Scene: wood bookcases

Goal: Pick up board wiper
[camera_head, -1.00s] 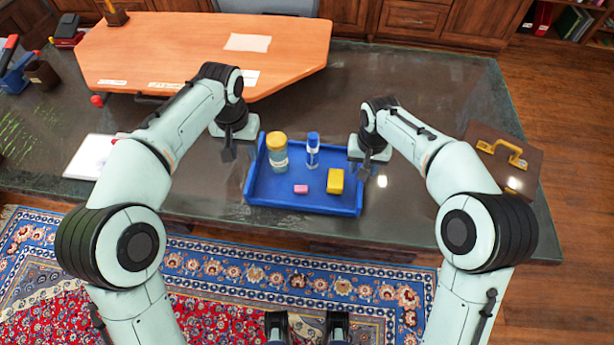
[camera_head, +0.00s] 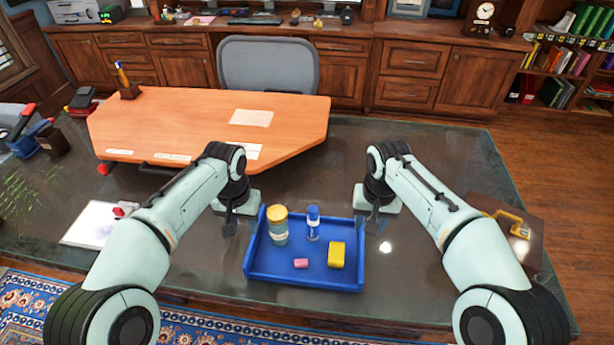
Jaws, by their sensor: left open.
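A blue tray (camera_head: 255,262) sits on the dark desk between my two grippers. In it lies a yellow block (camera_head: 336,254), at the front right, which looks most like the board wiper. A small pink block (camera_head: 301,263) lies to its left. A yellow-lidded jar (camera_head: 278,226) and a blue-capped bottle (camera_head: 313,222) stand behind them. My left gripper (camera_head: 230,226) is open and empty, just outside the tray's left side. My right gripper (camera_head: 373,224) is by the tray's right side, apart from the yellow block; its fingers are too small to read.
An orange raised desktop (camera_head: 200,118) with papers stands behind on the left. A brown case (camera_head: 505,235) with a yellow handle lies at the right. A white board (camera_head: 92,224) lies at the left.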

